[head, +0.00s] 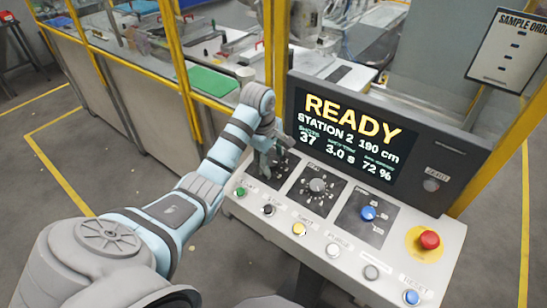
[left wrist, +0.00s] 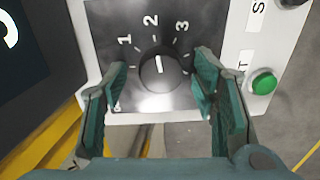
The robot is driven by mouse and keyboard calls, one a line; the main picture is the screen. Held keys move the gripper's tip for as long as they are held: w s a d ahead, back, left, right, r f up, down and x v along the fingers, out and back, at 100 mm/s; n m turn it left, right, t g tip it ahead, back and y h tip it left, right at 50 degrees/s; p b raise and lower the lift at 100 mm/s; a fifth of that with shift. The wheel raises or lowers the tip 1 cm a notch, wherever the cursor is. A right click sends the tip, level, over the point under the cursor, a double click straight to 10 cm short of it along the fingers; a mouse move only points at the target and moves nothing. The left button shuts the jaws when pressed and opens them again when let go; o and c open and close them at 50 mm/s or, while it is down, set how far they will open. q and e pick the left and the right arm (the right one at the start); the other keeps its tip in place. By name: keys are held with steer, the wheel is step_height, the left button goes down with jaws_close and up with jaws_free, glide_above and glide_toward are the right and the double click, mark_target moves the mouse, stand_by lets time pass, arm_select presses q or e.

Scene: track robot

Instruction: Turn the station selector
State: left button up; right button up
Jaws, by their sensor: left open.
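The station selector is a round black knob (left wrist: 160,74) on a dark plate marked 1, 2 and 3, seen in the left wrist view. Its white pointer line aims about at the 2. My left gripper (left wrist: 161,70) is open, with one teal finger on each side of the knob and a visible gap to it on both sides. In the head view my left gripper (head: 268,160) hangs over the left end of the control panel and hides most of the selector. The display screen (head: 345,135) reads READY, STATION 2. My right gripper is not in view.
The console (head: 335,235) also bears a grey dial (head: 317,185), a blue knob (head: 368,213), a red emergency button (head: 429,239) and a row of push buttons. A green button (left wrist: 264,82) sits near the selector. The screen stands up behind the panel.

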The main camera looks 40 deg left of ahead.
arm_select(q)
steer(key=shift+d+r, duration=0.1)
steer(key=c, duration=1.2)
steer(key=shift+o, duration=0.2)
steer(key=shift+m, duration=0.4)
steer(key=m, duration=0.3)
steer(key=shift+m, duration=0.4)
steer(key=m, duration=0.5)
steer(key=shift+s+y, duration=0.1)
steer(key=shift+y, duration=0.2)
steer(key=m, duration=0.7)
steer(key=shift+m+t, duration=0.3)
steer(key=m, duration=0.6)
steer(key=shift+s, duration=0.1)
steer(key=shift+m, duration=0.4)
